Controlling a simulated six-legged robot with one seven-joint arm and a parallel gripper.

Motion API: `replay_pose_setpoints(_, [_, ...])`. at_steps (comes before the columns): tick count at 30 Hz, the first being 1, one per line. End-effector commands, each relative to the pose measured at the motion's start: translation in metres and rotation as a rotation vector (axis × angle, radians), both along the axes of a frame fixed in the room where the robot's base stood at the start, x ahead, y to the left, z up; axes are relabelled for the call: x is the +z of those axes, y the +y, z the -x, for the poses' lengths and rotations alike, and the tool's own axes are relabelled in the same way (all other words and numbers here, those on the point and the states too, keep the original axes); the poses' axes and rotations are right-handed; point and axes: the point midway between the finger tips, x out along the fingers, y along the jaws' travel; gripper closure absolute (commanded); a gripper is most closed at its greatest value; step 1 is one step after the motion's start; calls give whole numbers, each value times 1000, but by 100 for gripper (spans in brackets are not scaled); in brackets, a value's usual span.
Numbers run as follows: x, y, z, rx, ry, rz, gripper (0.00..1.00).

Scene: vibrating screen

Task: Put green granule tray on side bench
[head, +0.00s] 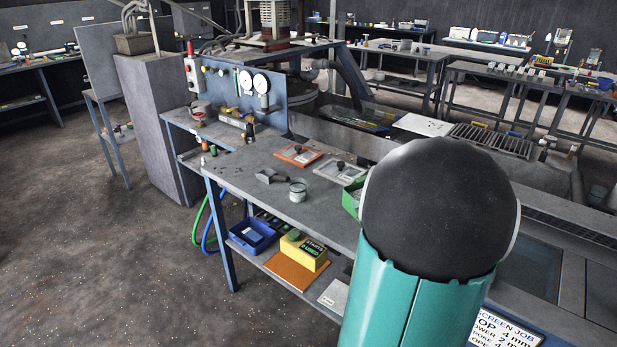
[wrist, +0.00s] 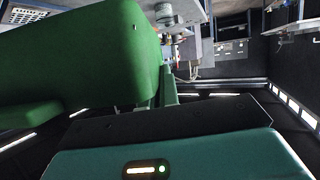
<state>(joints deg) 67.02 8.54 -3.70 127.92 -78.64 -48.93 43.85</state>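A green tray (head: 351,198) shows in the head view at the bench's right part, mostly hidden behind my large arm link. Only its left end shows, with pale contents; I cannot tell whether it rests on the bench or is held. In the wrist view a big green surface with a rounded corner (wrist: 95,55) fills the upper left, very close to the camera. It looks like the tray's outside.
The grey bench (head: 240,168) holds an orange-framed plate (head: 298,155), a white-framed plate (head: 338,171), a scoop (head: 270,177) and a metal cup (head: 297,192). A blue bin (head: 252,236) and yellow box (head: 304,252) sit on its lower shelf. The floor at left is open.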

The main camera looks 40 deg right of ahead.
Motion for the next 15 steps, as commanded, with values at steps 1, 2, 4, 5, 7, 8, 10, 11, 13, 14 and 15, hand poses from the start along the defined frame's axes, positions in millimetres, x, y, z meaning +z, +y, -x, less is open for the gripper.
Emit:
replay_pose_setpoints(1, [1, 0, 0, 0, -1, 3, 100])
replay_pose_setpoints(2, [0, 0, 0, 0, -1, 3, 100])
replay_pose_setpoints(4, [-2, -1, -4, 0, -1, 1, 100])
replay_pose_setpoints(5, [-4, -1, -7, 0, 0, 1, 100])
replay_pose_setpoints(7, [-9, -4, -17, 1, 0, 1, 100])
replay_pose_setpoints(8, [-12, -5, -22, 2, 0, -1, 100])
replay_pose_setpoints(10, [-19, -10, -36, 2, 1, -1, 100])
replay_pose_setpoints(11, [-21, -12, -41, 2, 0, -1, 100])
replay_pose_setpoints(13, [-28, -16, -55, 3, 0, 0, 100])
replay_pose_setpoints(14, [-31, -19, -61, 2, 0, -1, 100])
replay_pose_setpoints(15, [-34, -21, -69, 2, 0, -1, 100])
